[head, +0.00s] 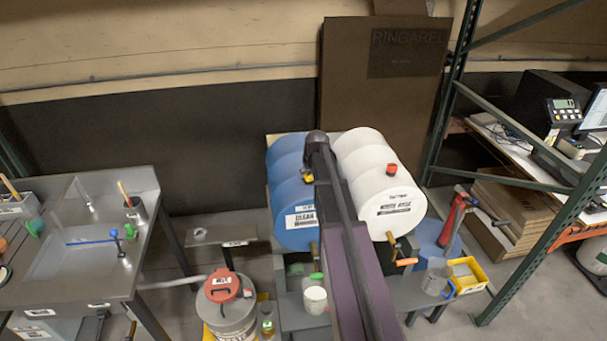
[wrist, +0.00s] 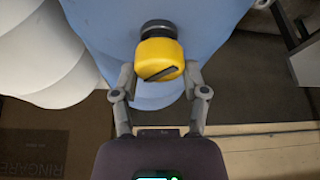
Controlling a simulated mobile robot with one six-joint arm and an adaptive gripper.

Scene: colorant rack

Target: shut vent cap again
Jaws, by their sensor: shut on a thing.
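The yellow vent cap (wrist: 158,55) sits against a black round collar (wrist: 157,27) on the blue drum (wrist: 105,30) in the wrist view. A dark bar crosses the cap's near face. My gripper (wrist: 162,74) has one finger on each side of the cap and is shut on it. In the head view the cap (head: 307,177) shows small on top of the blue drum (head: 292,190), beside my arm. My arm hides part of the drum and most of the gripper there. I cannot tell how tightly the cap is seated.
A white drum (head: 375,185) with a red cap (head: 391,168) lies right of the blue one. A waste can (head: 228,310) with a red lid stands lower left. A sink bench (head: 80,250) is at the left. A green rack post (head: 452,90) rises at the right.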

